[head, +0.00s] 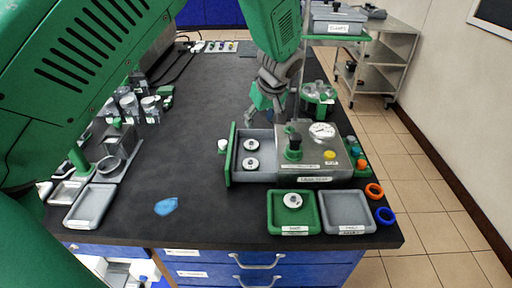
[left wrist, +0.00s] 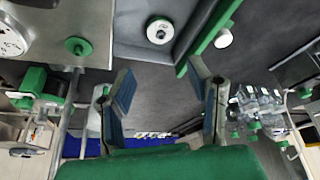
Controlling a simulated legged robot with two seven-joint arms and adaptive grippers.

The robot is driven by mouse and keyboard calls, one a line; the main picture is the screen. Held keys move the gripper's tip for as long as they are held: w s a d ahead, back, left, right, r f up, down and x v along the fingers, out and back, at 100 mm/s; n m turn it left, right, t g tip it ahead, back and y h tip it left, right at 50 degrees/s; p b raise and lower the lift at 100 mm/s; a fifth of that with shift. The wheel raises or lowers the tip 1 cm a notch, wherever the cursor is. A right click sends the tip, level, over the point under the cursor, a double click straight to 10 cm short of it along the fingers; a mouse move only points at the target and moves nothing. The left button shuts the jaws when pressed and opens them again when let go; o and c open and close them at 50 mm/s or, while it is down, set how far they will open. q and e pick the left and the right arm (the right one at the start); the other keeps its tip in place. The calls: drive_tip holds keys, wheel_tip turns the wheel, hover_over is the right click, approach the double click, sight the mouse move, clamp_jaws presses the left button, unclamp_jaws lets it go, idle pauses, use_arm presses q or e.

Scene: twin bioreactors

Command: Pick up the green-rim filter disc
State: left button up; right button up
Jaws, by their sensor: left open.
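An open drawer (head: 268,168) with a green front holds two pale discs, a far one (head: 252,144) and a near one (head: 250,163). The far disc also shows in the left wrist view (left wrist: 160,30), round and whitish with a dark centre. A third pale disc (head: 292,200) lies in a green tray (head: 274,226). My right gripper is not in view.
A steel box with a gauge (head: 322,131) and a green-topped knob (head: 294,141) stands right of the drawer. A grey tray (head: 346,226) lies beside the green tray. Glassware (head: 130,104) stands at the left. Orange (head: 374,190) and blue (head: 384,216) rings lie at the right edge.

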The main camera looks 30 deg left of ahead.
use_arm(q)
hover_over(251, 142)
drive_tip(key=d, duration=0.2)
drive_tip(key=f, duration=0.7)
drive_tip(key=shift+s+a, duration=0.25)
drive_tip(key=shift+s, duration=0.15)
drive_tip(key=shift+a+f, duration=0.2)
drive_tip(key=shift+a, duration=0.05)
drive_tip(key=x, duration=0.4)
drive_tip(key=shift+w+d+f+p, duration=0.1)
drive_tip(key=shift+d+p, duration=0.25)
drive_tip(key=shift+d, duration=0.05)
drive_tip(key=shift+w+d+f, duration=0.1)
drive_tip(key=shift+f, duration=0.1)
drive_tip(key=shift+a, duration=0.25)
drive_tip(key=c, duration=0.5)
drive_tip(key=shift+a+f, duration=0.1)
drive_tip(key=shift+a, duration=0.05)
